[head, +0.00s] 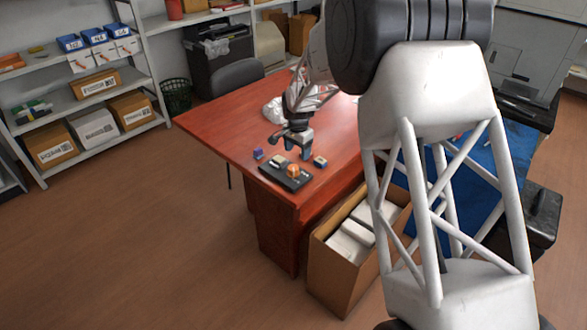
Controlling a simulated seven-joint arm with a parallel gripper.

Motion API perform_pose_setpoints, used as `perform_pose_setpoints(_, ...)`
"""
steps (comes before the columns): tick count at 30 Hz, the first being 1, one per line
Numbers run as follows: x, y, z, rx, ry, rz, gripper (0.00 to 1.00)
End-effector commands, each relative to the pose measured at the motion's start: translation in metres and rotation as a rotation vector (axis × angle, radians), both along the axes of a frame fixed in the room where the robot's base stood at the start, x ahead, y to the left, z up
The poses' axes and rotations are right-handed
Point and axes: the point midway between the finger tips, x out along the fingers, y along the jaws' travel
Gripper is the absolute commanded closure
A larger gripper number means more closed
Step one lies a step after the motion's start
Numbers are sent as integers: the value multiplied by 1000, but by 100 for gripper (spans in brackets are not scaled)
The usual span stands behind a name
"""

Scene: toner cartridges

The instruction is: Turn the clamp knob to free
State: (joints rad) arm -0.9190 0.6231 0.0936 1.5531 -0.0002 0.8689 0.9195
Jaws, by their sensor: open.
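A low dark fixture (285,176) lies near the corner of the red table. A small orange part (293,170) stands on it, and a pale beige piece sits at its left end. Which part is the clamp knob is too small to tell. My gripper (293,150) hangs over the table just above and behind the fixture, pointing down. It is open, with nothing visible between the fingers, and looks apart from the fixture.
A small purple-and-orange block (258,154) lies left of the fixture, and a yellow-topped dark block (320,162) lies to its right. An open cardboard box (325,272) with white packages stands below the red table (228,125). The table's left part is clear.

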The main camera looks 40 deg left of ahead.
Motion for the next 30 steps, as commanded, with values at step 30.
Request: perform_pose_setpoints(30, -6, 13, -46, -4, 3, 1, 31)
